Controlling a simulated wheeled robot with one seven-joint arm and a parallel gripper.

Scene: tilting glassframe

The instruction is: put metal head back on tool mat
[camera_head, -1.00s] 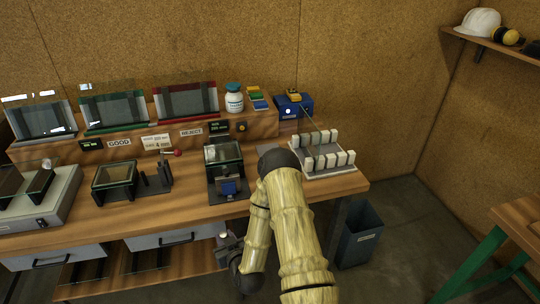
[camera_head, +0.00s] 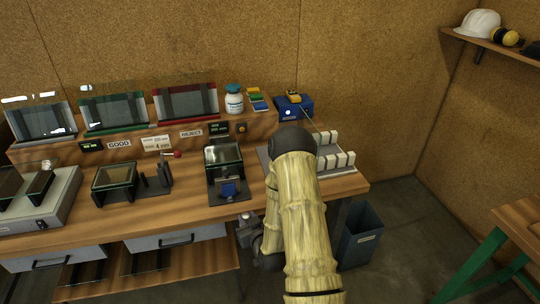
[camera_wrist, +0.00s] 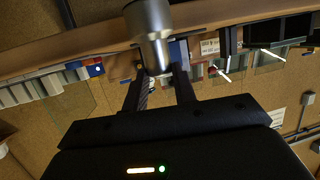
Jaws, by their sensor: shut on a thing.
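The metal head (camera_wrist: 150,32) is a shiny silver cylinder with a narrower lower end. In the wrist view my gripper (camera_wrist: 158,76) is shut on that narrower end, and the wide part sticks out beyond the fingers. In the head view my gripper (camera_head: 247,232) is low, at the bench's front edge, partly hidden by my arm. A flat grey patch (camera_head: 264,160), perhaps the tool mat, shows on the bench left of the white blocks. My arm covers part of that area.
A black stand with a glass plate (camera_head: 223,155) is on the bench (camera_head: 190,195) left of my arm. A rack of white blocks (camera_head: 335,160) and a blue box (camera_head: 293,107) stand to the right. A bin (camera_head: 361,235) is on the floor.

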